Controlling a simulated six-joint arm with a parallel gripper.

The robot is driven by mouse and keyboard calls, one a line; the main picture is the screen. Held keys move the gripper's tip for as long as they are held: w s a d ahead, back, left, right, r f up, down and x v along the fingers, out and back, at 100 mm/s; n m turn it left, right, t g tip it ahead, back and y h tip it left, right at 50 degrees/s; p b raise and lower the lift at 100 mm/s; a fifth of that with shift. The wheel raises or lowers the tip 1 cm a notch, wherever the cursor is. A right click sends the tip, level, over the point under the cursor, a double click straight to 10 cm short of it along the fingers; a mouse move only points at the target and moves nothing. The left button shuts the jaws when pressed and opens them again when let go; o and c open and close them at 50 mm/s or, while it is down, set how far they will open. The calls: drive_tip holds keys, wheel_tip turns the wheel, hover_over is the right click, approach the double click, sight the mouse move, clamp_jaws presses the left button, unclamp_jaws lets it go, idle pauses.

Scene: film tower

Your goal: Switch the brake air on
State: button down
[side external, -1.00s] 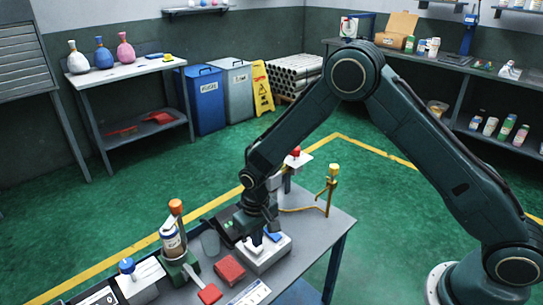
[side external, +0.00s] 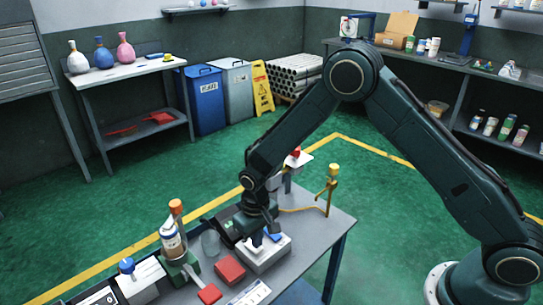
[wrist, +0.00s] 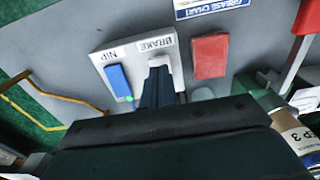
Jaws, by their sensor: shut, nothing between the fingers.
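A white switch box (wrist: 132,52) with the labels NIP and BRAKE sits on the grey bench; it also shows in the side view (side external: 268,259). A blue rocker (wrist: 118,80) lies beside the NIP label, with a small green light (wrist: 129,98) at its end. My gripper (wrist: 158,70) is shut and empty, its fingertips at the BRAKE half of the box. The fingers hide most of the BRAKE rocker, so its position cannot be told. In the side view my gripper (side external: 257,241) points down onto the box; contact is not clear.
A red block (wrist: 210,56) lies beside the box. A yellow-topped post (side external: 332,185) stands near the bench's right end.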

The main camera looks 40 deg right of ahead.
drive_tip(key=shift+f, duration=0.8)
idle(0.7)
drive_tip(key=shift+r, duration=3.55)
